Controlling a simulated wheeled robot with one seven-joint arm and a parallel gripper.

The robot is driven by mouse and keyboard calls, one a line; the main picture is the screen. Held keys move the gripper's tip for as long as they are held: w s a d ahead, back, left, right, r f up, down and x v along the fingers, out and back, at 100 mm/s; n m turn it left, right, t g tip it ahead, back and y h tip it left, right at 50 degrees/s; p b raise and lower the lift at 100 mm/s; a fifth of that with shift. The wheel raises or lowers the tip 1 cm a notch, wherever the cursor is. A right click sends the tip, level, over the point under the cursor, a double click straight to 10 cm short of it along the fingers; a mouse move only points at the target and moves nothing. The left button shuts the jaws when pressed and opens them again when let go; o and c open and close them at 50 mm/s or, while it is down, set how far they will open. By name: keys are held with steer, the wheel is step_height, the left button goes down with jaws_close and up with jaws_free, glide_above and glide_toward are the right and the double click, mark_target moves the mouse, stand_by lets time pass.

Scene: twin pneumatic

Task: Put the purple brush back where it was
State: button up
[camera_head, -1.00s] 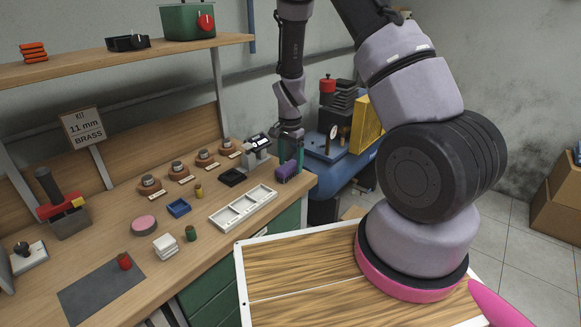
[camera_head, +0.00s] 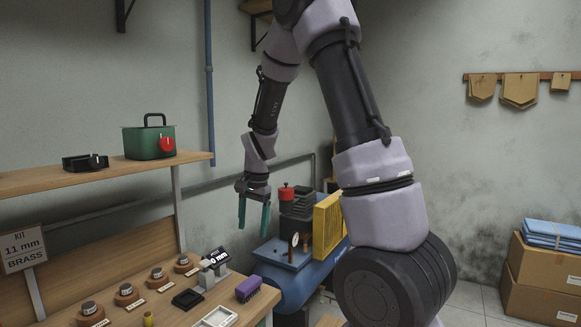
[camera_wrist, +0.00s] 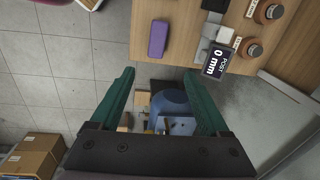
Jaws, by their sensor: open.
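The purple brush (camera_head: 248,289) lies on the workbench (camera_head: 236,291) near its right end, beside the small black tray. It also shows in the wrist view (camera_wrist: 158,39), near the bench edge and beyond my fingertips. My gripper (camera_head: 254,217) is open and empty, with green fingers pointing down. It is raised well above the bench and apart from the brush. In the wrist view my two fingers (camera_wrist: 160,72) are spread wide with nothing between their tips.
A gauge with a display reading 0 mm (camera_head: 213,268) stands left of the brush, near the black tray (camera_head: 187,299) and white tray (camera_head: 217,317). A blue compressor (camera_head: 290,268) with a yellow guard stands past the bench end. A shelf (camera_head: 120,166) is at left.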

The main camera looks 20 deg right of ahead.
steer(key=s+d+r+n+t+y, duration=0.1)
steer(key=s+r, duration=0.3)
steer(key=r, duration=0.3)
steer(key=s+d+r+n+t, duration=0.15)
steer(key=s+r, duration=0.25)
steer(key=r, duration=0.4)
steer(key=s+r+n+t, duration=0.1)
steer(key=s+r+t, duration=0.1)
steer(key=s, duration=0.4)
steer(key=s+d+r+n+t, duration=0.1)
steer(key=s+r+n, duration=0.1)
steer(key=s+r, duration=0.3)
steer(key=shift+s+d+r+t, duration=0.25)
steer(key=shift+s+r+t, duration=0.1)
steer(key=shift+s, duration=0.85)
